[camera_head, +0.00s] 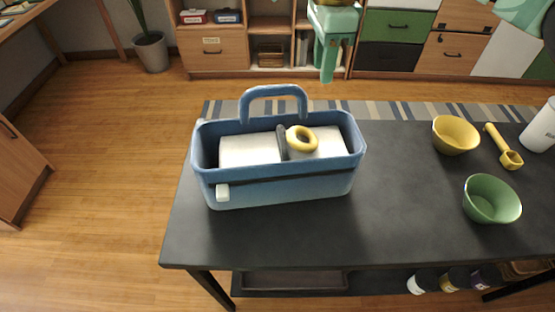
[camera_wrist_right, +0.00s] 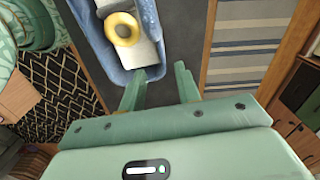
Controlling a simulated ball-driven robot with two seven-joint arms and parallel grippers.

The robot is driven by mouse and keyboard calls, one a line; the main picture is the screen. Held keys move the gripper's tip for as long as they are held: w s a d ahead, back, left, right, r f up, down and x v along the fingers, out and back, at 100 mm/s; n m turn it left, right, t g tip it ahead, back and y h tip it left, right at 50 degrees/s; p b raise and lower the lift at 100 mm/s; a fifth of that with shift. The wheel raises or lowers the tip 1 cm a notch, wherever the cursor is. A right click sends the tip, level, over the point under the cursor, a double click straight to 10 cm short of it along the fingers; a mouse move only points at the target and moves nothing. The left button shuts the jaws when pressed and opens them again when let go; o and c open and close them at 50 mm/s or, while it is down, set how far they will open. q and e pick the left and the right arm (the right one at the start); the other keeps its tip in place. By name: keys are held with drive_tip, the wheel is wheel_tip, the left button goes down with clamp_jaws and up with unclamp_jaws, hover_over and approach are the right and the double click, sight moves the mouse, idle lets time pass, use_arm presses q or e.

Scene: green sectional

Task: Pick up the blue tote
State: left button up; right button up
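The blue tote (camera_head: 285,188) stands upright on the dark table, left of its middle, with its arched handle (camera_head: 272,92) up at the far side. White blocks (camera_head: 250,149) and a yellow ring (camera_head: 302,139) are inside it. My right gripper (camera_head: 328,76) is above and beyond the tote's far right side, apart from the handle. In the right wrist view its two green fingers (camera_wrist_right: 160,72) are spread with nothing between them, and the tote (camera_wrist_right: 122,76) lies just past the left fingertip. My left gripper is not in view.
The table (camera_head: 400,215) also holds a yellow bowl (camera_head: 455,136), a green bowl (camera_head: 490,200), a yellow scoop (camera_head: 503,147) and a white cylinder (camera_head: 541,127) at right. A striped rug (camera_head: 400,110) lies beyond the table. Cabinets (camera_head: 215,48) stand behind. The table around the tote is clear.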

drive_tip(key=b, duration=0.2)
hover_over(318, 111)
wheel_tip(318, 111, down, 6)
wheel_tip(318, 111, down, 6)
drive_tip(key=b, duration=0.2)
drive_tip(key=shift+r+b, duration=0.2)
drive_tip(key=shift+b, duration=0.15)
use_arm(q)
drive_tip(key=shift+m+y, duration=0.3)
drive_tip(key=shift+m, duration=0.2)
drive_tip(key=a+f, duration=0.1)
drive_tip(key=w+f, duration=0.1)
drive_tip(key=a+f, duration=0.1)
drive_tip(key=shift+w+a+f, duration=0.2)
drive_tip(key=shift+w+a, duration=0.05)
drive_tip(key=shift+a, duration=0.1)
use_arm(e)
drive_tip(key=shift+s+r, duration=0.1)
drive_tip(key=shift+r, duration=0.1)
clamp_jaws()
